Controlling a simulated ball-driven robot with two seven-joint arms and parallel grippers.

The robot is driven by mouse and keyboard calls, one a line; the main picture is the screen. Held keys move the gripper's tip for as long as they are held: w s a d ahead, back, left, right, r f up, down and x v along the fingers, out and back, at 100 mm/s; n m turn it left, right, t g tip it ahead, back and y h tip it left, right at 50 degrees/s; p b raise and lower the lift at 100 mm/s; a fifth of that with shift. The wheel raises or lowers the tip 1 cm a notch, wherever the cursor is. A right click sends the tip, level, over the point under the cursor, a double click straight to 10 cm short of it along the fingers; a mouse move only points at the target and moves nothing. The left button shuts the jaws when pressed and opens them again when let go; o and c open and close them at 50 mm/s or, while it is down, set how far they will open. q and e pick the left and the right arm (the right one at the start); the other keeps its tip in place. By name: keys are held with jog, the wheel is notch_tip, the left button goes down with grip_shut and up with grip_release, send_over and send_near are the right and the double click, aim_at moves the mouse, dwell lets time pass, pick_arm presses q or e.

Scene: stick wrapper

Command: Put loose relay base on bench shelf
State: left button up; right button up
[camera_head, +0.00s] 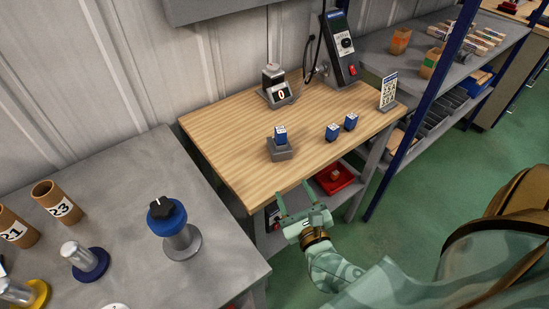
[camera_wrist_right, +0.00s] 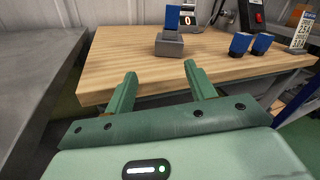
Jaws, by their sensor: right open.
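A grey relay base (camera_head: 281,151) stands on the wooden bench top (camera_head: 235,135), left of two loose blue blocks, with a blue block (camera_head: 281,134) upright on it. In the right wrist view the same base (camera_wrist_right: 169,47) is beyond my fingertips, a little right of centre. My right gripper (camera_head: 293,190) is open and empty at the bench's front edge, apart from the base; its two green fingers also show in the wrist view (camera_wrist_right: 160,73). The bench shelf lies under the top, partly hidden, with a red tray (camera_head: 342,185) on it. My left gripper is out of view.
Two blue blocks (camera_head: 332,132) (camera_head: 351,121) stand right of the base. A grey table (camera_head: 120,190) with tubes and a blue-collared stand is at left; a blue post (camera_head: 420,110) is at right.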

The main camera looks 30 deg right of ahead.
aim_at(282, 147)
jog(key=w+d+m, duration=0.1)
jog(key=w, duration=0.2)
jog(key=w+d+r+m, duration=0.1)
jog(key=w, duration=0.2)
jog(key=w+d+m+h, duration=0.1)
jog(key=w+d+m, duration=0.1)
jog(key=w, duration=0.1)
jog(key=shift+w+d+r+b, duration=0.1)
jog(key=shift+w+r+b, duration=0.2)
jog(key=shift+w+b, duration=0.1)
jog(key=x, duration=0.6)
jog(key=shift+w+d+b, duration=0.1)
jog(key=shift+d+b, duration=0.05)
jog(key=shift+b, duration=0.2)
grip_shut()
